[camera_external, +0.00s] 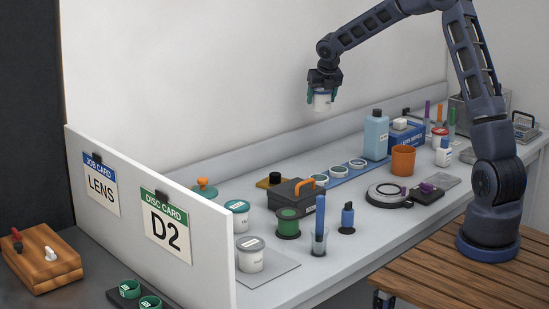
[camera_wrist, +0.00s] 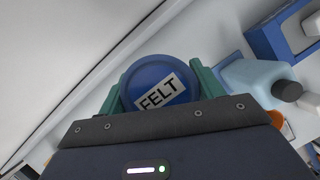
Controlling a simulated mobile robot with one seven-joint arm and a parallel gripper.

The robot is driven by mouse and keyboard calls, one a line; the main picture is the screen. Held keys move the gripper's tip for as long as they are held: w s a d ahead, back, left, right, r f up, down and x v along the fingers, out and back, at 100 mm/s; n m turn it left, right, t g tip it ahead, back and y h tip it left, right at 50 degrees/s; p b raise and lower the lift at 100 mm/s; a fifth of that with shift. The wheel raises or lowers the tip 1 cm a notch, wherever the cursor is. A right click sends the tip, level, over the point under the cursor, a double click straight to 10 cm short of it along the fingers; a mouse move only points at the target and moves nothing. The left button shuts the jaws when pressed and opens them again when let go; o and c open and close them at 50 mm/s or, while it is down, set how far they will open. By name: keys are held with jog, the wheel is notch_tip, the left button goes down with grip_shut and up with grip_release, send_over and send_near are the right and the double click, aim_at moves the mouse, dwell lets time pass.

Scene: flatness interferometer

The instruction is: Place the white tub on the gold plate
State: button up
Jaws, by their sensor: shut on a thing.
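My gripper (camera_external: 322,92) is shut on a white tub (camera_external: 322,103) and holds it high above the back of the bench. In the wrist view the tub's round blue lid (camera_wrist: 152,82) shows between the green fingers, with a label reading FELT. A gold-brown plate (camera_external: 263,184) lies on the bench behind the black case, below and left of the tub; a dark round piece stands at it. The case hides part of this plate. The plate cannot be made out in the wrist view.
The black case (camera_external: 296,193) has an orange handle. Two other white tubs (camera_external: 250,261) (camera_external: 237,220) stand at the left, the nearer on a grey plate (camera_external: 276,271). A blue strip with round rings (camera_external: 357,164) and a light-blue bottle (camera_external: 376,137) stand right of the case.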

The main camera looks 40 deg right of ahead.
jog(key=shift+r, duration=0.45)
jog(key=a+r, duration=0.3)
jog(key=a, duration=1)
jog(key=r, duration=0.1)
send_over(275, 173)
notch_tip(275, 173, down, 19)
jog(key=shift+f, duration=0.1)
jog(key=shift+f, duration=0.15)
jog(key=o, duration=1)
